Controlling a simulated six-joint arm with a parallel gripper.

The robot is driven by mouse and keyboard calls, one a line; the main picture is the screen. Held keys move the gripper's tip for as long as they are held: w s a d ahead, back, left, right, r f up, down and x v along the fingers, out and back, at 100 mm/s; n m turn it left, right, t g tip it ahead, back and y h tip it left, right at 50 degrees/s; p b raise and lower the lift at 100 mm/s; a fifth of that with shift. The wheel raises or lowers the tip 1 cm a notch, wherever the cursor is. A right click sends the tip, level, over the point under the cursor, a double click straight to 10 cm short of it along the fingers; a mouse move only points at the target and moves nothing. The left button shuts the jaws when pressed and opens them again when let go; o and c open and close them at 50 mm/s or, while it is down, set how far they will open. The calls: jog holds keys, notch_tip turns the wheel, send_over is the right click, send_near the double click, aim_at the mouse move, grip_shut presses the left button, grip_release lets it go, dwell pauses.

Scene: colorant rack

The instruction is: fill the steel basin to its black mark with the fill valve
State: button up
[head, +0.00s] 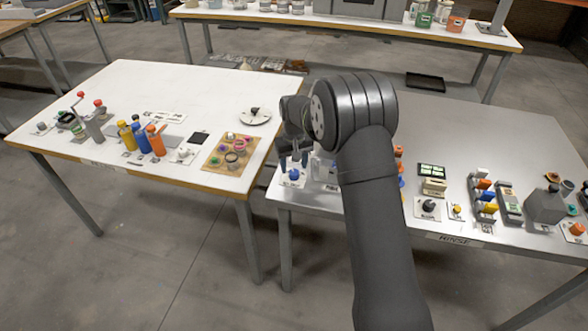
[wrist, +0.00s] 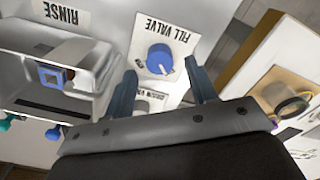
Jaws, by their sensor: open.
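The fill valve is a round blue knob (wrist: 160,58) on a white plate labelled FILL VALVE. In the head view the blue knob (head: 293,174) sits at the left front corner of the steel table. My gripper (wrist: 161,70) is open, its two fingers on either side of the knob in the picture; I cannot tell whether they touch it. In the head view my gripper (head: 293,161) is just above the knob. A grey basin-like vessel (wrist: 92,52) stands left of the valve, with a blue square part over it.
A second plate, seemingly a drain valve (wrist: 152,98), is partly hidden by my gripper. A wooden-edged board or table with a round cup (wrist: 285,100) is close on the right. The steel table (head: 470,140) holds several knobs and bottles right of my arm.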

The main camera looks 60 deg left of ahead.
jog(key=shift+f, duration=1.25)
jog(key=c, duration=1)
jog(key=shift+o, duration=0.2)
jog(key=shift+m, duration=2)
jog(key=o, duration=1)
jog(key=shift+c, duration=0.2)
